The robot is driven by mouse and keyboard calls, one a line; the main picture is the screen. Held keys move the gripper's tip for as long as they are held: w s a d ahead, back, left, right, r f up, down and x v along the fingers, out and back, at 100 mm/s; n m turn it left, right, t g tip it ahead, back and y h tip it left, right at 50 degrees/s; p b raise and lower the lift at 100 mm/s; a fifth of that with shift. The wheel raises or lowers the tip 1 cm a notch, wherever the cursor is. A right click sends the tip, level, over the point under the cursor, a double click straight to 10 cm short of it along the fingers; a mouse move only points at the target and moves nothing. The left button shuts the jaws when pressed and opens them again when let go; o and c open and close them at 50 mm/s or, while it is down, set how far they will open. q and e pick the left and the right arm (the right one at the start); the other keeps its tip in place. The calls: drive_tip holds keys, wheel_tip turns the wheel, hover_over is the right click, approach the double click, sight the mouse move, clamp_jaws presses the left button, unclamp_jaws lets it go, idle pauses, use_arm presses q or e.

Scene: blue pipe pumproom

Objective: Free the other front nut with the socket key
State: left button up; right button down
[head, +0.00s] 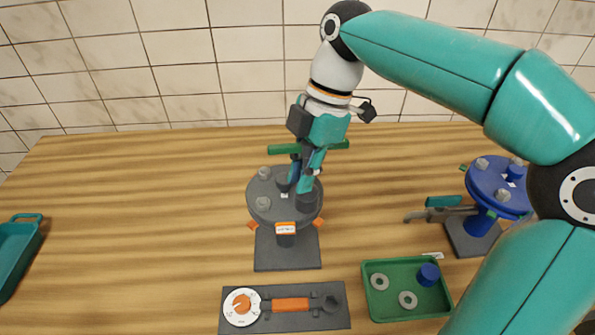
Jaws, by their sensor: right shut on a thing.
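A grey round flange (274,215) stands on a dark base plate in the middle of the table. Nuts show on it at the back left (264,173) and at the front left (263,203). My right gripper (303,185) reaches down from above and is shut on the socket key, whose green crossbar (283,149) sticks out on both sides. The key's dark lower end is over the front right of the flange; the gripper partly hides it, and I cannot tell whether it sits on a nut. My left gripper is not in view.
A green tray (373,306) with washers and a blue part stands at front right. A dark holder (335,319) with a dial and an orange-handled tool lies in front. A blue flange stand (494,188) is at right, a teal tray (14,243) at left.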

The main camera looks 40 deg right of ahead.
sight(305, 151)
drive_tip(key=shift+d+r+p, duration=0.3)
drive_tip(key=shift+r+p, duration=0.05)
drive_tip(key=shift+r, duration=0.1)
drive_tip(key=shift+r+p, duration=0.9)
drive_tip(key=shift+r, duration=0.05)
drive_tip(key=shift+r+p, duration=0.65)
drive_tip(key=shift+r, duration=0.05)
